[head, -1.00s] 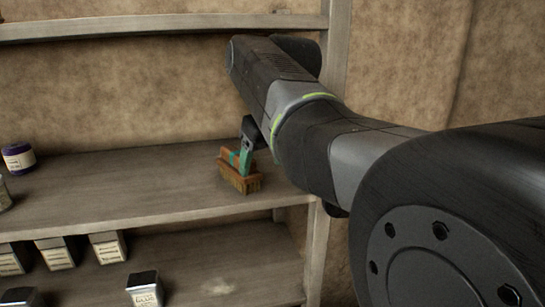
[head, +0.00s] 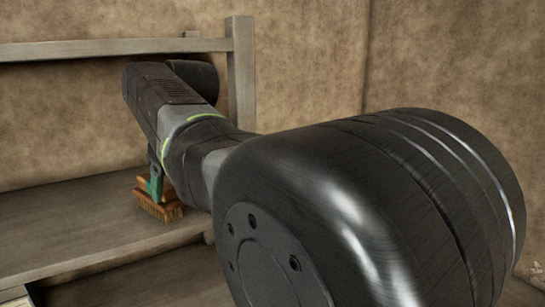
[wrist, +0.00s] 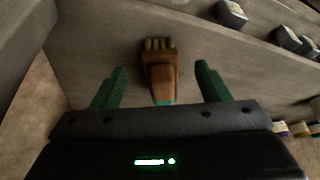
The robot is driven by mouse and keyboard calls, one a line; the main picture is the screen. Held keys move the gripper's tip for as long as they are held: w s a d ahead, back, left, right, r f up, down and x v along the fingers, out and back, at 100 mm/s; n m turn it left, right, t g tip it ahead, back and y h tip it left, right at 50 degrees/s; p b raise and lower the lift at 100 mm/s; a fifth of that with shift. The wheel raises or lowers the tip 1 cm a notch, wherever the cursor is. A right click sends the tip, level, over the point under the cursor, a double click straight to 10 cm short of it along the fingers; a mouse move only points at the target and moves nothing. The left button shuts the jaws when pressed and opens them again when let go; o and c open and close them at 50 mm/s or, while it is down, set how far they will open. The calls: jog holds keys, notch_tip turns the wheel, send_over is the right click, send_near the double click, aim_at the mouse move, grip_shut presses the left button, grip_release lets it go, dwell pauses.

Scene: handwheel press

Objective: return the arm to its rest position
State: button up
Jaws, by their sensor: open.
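My gripper (wrist: 161,67) is open, its two green fingers spread apart in the wrist view. A brush (wrist: 160,72) with a brown wooden body and pale bristles lies between and beyond the fingers, with a visible gap on each side. My arm hides part of the shelf and the brush's right side.
A shelf post (head: 241,75) rises behind my arm, and an upper shelf board (head: 90,49) runs above it. Small boxes (wrist: 232,13) show at the wrist view's upper right. The wall right of the post is bare.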

jog(key=w+a, duration=0.1)
jog(key=a, duration=0.1)
jog(key=w+a+p, duration=0.1)
jog(key=w+a, duration=0.1)
jog(key=w+a+p, duration=0.1)
jog(key=a, duration=0.1)
jog(key=shift+w, duration=0.25)
jog(key=x, duration=0.5)
jog(key=shift+w+a+f, duration=0.1)
jog(key=shift+a+f, duration=0.1)
jog(key=shift+f, duration=0.05)
jog(key=shift+r, duration=0.15)
